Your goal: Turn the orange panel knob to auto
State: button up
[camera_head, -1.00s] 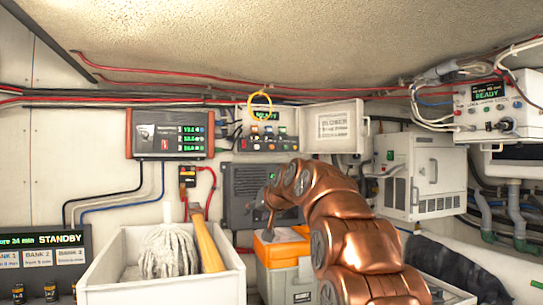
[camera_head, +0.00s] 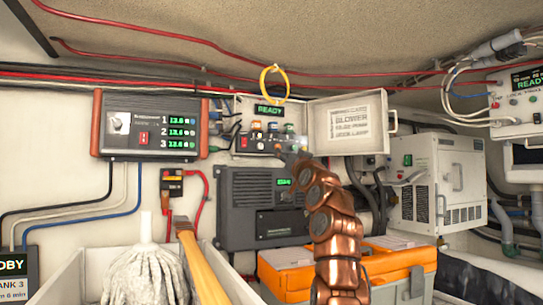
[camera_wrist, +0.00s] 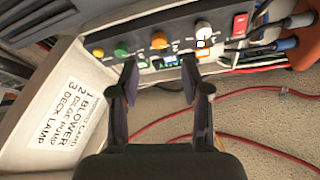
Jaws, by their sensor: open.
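The control panel (camera_head: 266,143) is an open box on the back wall with a green READY display. In the wrist view, an orange knob (camera_wrist: 159,40) sits in its row, between a green knob (camera_wrist: 121,48) and a white knob (camera_wrist: 203,30). Contact is not visible. In the head view, my gripper (camera_head: 288,153) is at the panel's lower right, partly hiding it. Knob markings are unreadable.
The panel's labelled lid (camera_head: 350,122) stands open to the right. A meter box (camera_head: 150,125) hangs left, and a grey unit (camera_head: 250,215) is below. A white bin (camera_head: 225,285) with a mop (camera_head: 150,275) and an orange toolbox (camera_head: 290,270) stand in front. Red cables run near the gripper.

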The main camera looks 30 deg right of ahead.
aim_at(278, 146)
jog(key=p+x, duration=0.4)
jog(key=p, duration=0.1)
jog(key=p+x, duration=0.2)
jog(key=shift+w+d+r+p, duration=0.1)
jog(key=shift+w+r+p, duration=0.1)
jog(key=shift+r+p, duration=0.2)
jog(key=shift+w+d+p, duration=0.15)
jog(key=shift+w+p, duration=0.5)
jog(key=shift+p, duration=0.2)
grip_shut()
